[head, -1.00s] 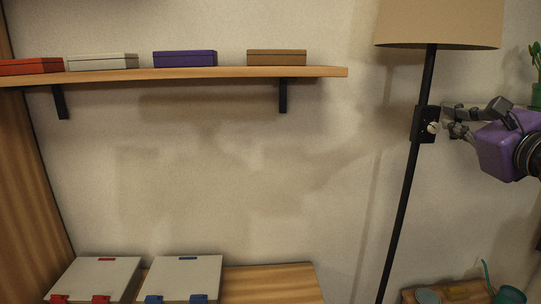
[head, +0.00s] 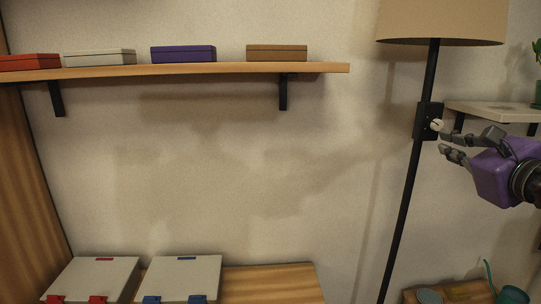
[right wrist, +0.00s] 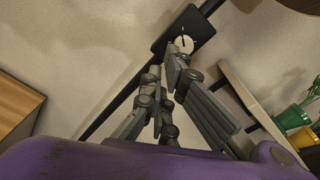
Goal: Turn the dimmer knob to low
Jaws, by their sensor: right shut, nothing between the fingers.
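The dimmer knob (head: 437,124) is a small pale disc on a black box (head: 424,114) fixed to the lamp's black pole (head: 406,190). In the right wrist view the knob (right wrist: 184,43) shows a dark pointer line, but I cannot read any setting. My right gripper (head: 442,143) is shut and empty, just below and to the right of the knob. In the right wrist view one fingertip of the gripper (right wrist: 162,60) overlaps the knob's lower edge; I cannot tell whether it touches. My left gripper is not in view.
The lamp shade (head: 440,22) hangs above the box. A small pale shelf (head: 495,110) with a potted plant is behind my right gripper. A long wooden shelf (head: 230,70) with several flat boxes is at left. Two pale cases (head: 185,275) lie below. Open wall lies between.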

